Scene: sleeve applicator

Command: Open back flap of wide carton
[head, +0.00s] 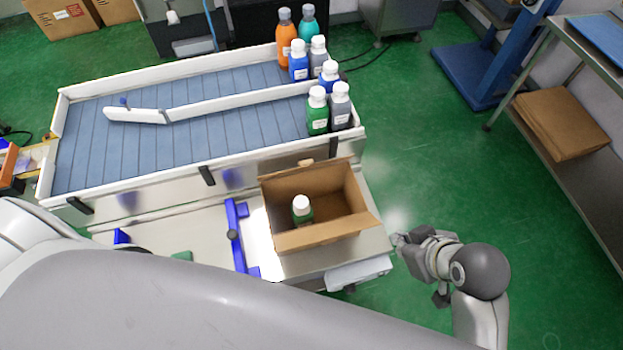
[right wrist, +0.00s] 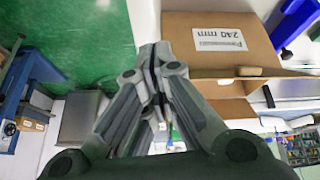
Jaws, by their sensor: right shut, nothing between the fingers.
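The open brown carton (head: 320,234) stands on the metal table's right end in the head view. A green bottle with a white cap (head: 302,209) stands inside it. A flap (head: 367,200) stands out at its right side. A narrow strip of cardboard (head: 300,171) shows along its far edge; its exact angle is hard to tell. My right gripper (head: 398,240) is shut and empty, right of the carton and apart from it. My left gripper is out of view.
A blue conveyor (head: 190,135) with white rails runs behind the carton. Several bottles (head: 318,108) stand at its right end. A blue bracket (head: 238,235) is left of the carton. Green floor (head: 420,160) is open to the right; a metal shelf (head: 580,175) stands farther right.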

